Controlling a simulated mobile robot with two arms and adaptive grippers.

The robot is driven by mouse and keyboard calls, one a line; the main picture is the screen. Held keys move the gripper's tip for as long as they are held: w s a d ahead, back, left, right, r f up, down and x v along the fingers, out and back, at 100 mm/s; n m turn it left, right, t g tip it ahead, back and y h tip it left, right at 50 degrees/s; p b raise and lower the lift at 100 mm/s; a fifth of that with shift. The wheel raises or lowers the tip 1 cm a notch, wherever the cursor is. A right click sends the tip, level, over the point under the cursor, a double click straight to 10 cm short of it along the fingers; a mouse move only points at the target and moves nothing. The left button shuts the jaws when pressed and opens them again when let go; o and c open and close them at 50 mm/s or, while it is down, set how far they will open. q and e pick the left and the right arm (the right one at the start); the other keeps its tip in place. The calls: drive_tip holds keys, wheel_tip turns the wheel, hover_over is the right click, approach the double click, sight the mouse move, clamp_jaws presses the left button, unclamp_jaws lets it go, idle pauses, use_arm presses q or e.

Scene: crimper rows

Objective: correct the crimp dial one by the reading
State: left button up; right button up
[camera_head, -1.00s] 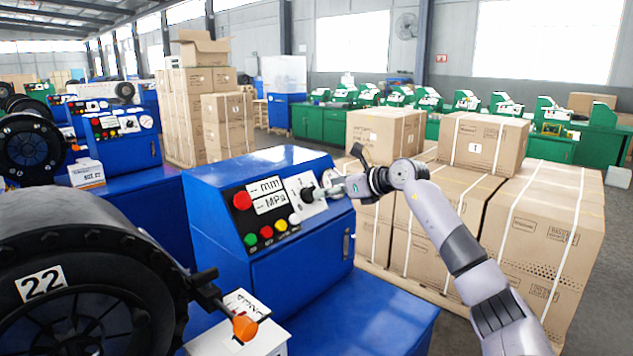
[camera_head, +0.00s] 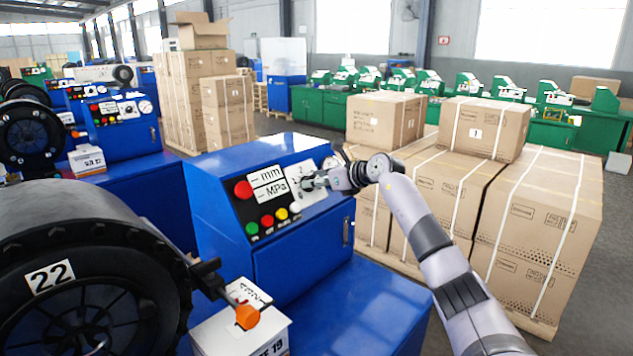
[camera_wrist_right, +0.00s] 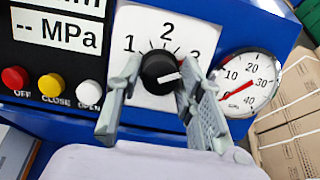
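The crimp dial (camera_wrist_right: 155,66) is a black round knob on a white plate marked 1, 2 and 3. In the right wrist view its white pointer aims right, toward the 3 side. My right gripper (camera_head: 311,182) is at the blue control box's panel. Its two fingers lie on either side of the knob, close against it, and look shut on it. A round gauge (camera_wrist_right: 247,82) right of the dial has a red needle near 0. The display (camera_head: 268,183) shows dashes before mm and MPa. My left gripper is not in view.
Red, yellow and white buttons (camera_wrist_right: 50,85) sit left of the dial, below the display. A black crimper head (camera_head: 85,270) marked 22 stands front left, by a white box (camera_head: 240,330). Strapped cartons (camera_head: 540,215) stand right of my right arm.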

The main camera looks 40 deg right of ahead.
drive_tip(key=c, duration=0.7)
drive_tip(key=shift+o, duration=0.2)
drive_tip(key=shift+m, duration=0.4)
drive_tip(key=m+p, duration=0.2)
drive_tip(key=shift+r+m+h, duration=0.1)
drive_tip(key=shift+m+h, duration=0.2)
drive_tip(key=shift+h, duration=0.1)
drive_tip(key=shift+m+h+p, duration=0.3)
drive_tip(key=shift+m+p, duration=0.4)
drive_tip(key=shift+m, duration=0.8)
drive_tip(key=o, duration=1.1)
drive_tip(key=shift+o, duration=0.2)
